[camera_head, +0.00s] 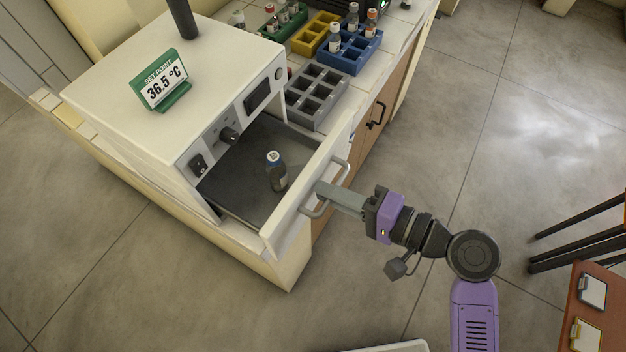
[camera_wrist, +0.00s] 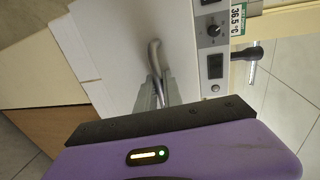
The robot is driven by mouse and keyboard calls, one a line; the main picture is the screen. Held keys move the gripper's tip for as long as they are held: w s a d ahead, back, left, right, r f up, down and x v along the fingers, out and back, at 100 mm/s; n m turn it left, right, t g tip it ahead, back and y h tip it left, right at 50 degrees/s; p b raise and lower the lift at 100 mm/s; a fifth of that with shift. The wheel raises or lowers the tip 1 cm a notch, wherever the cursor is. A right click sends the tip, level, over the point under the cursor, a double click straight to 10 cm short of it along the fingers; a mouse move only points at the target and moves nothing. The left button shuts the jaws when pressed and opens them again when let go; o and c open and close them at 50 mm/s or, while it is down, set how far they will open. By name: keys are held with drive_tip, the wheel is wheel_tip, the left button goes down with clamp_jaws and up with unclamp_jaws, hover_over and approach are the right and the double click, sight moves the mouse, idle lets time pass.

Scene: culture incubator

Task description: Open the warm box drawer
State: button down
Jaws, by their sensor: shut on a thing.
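The warm box (camera_head: 170,75) is a white cabinet on the counter with a green sign reading 36.5 °C (camera_head: 163,82) on top. Its drawer (camera_head: 240,180) stands pulled out, showing a dark interior with one capped bottle (camera_head: 277,172) upright inside. The drawer's front panel (camera_head: 290,225) has a metal bar handle (camera_head: 312,211). My gripper (camera_head: 326,193) is shut on the handle from the outer side. In the wrist view, the handle (camera_wrist: 154,55) runs between my fingers (camera_wrist: 155,95), with the box's knob panel to the right.
A grey rack (camera_head: 318,95) stands on the counter beside the drawer. Blue (camera_head: 350,50), yellow (camera_head: 314,33) and green racks, some holding vials, stand farther back. A black-handled cupboard door (camera_head: 376,113) is below. Open floor (camera_head: 480,150) lies to the right, with dark legs at the right edge.

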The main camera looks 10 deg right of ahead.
drive_tip(key=shift+v, duration=0.8)
drive_tip(key=shift+f, duration=0.2)
drive_tip(key=c, duration=1.8)
unclamp_jaws()
drive_tip(key=b+v, duration=0.1)
drive_tip(key=v, duration=0.7)
drive_tip(key=shift+f, duration=0.1)
